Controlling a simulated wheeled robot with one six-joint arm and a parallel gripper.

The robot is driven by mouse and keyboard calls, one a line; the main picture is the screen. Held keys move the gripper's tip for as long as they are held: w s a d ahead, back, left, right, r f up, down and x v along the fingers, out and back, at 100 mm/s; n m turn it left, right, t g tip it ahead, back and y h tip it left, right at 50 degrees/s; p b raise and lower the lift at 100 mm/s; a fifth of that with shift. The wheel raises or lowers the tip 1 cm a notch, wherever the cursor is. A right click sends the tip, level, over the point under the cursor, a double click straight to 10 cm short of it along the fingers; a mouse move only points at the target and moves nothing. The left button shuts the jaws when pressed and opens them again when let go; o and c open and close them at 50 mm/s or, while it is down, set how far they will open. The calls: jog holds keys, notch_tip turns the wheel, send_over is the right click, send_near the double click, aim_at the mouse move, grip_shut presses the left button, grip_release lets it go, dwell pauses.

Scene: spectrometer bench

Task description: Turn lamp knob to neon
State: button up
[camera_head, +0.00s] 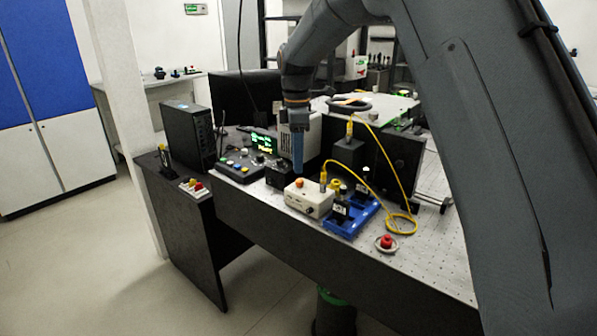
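My gripper (298,152) points down over the bench, with blue fingers showing edge-on, so their gap cannot be seen. It is above and behind a cream box (308,198) with an orange button (299,183) on top and a small dark knob (309,210) on its front. A small black box (278,176) stands just left of the fingers. A light-coloured housing (312,138) stands behind the gripper and is partly hidden by it. I cannot tell which knob is the lamp knob, and no neon label is readable.
A button panel (238,170) and lit display (263,143) are left of the gripper. A blue tray (352,219), a looping yellow cable (402,224) and a red button (386,241) are to the right. A black computer case (188,136) stands at the left.

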aim_at(300, 180)
jog(key=f, duration=0.2)
jog(key=f+p, duration=0.1)
jog(key=f, duration=0.1)
jog(key=shift+d, duration=0.4)
jog(key=shift+w+f, duration=0.1)
jog(key=shift+f, duration=0.65)
grip_shut()
